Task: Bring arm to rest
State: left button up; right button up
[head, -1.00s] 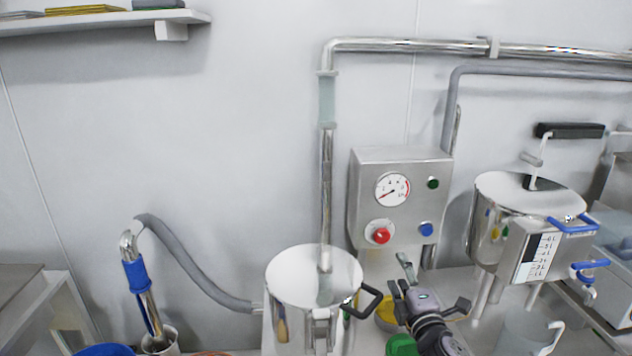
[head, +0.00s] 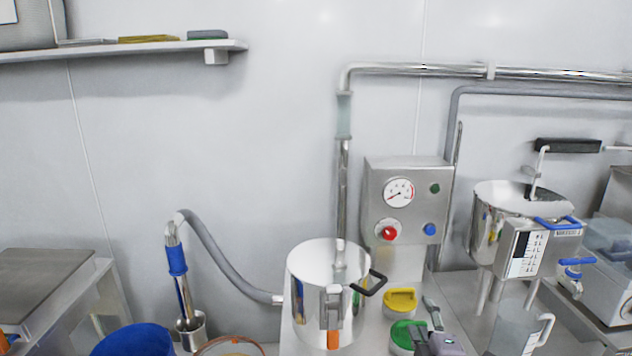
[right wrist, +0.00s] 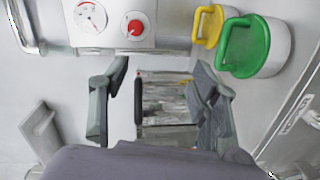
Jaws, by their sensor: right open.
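Most of the right arm is out of the head view. My left gripper is in neither view.
A steel vessel (head: 305,280) with a black handle stands left of the gripper. A yellow-lidded container (head: 400,300) sits behind the green one. A control box (head: 375,170) with gauge is behind. A clear jug (head: 515,335) and a steel hopper (head: 490,235) stand right.

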jog(key=s+f+m+g+h, duration=0.1)
jog(key=s+f+m+g, duration=0.6)
jog(key=s+f, duration=0.7)
jog(key=s+a+f+m+g+y, duration=0.2)
jog(key=s+m+g, duration=0.45)
jog(key=s, duration=1.65)
notch_tip(320, 180, down, 27)
jog(key=s+g, duration=0.1)
jog(key=s, duration=0.1)
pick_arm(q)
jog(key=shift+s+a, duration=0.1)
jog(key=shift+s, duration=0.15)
pick_arm(e)
jog(key=s+d+f+g, duration=0.1)
jog(key=s+d+f, duration=0.1)
jog(key=s+f, duration=1.4)
jog(key=shift+s+d+h, duration=0.15)
jog(key=shift+s+h, duration=0.05)
jog(key=shift+h, duration=0.2)
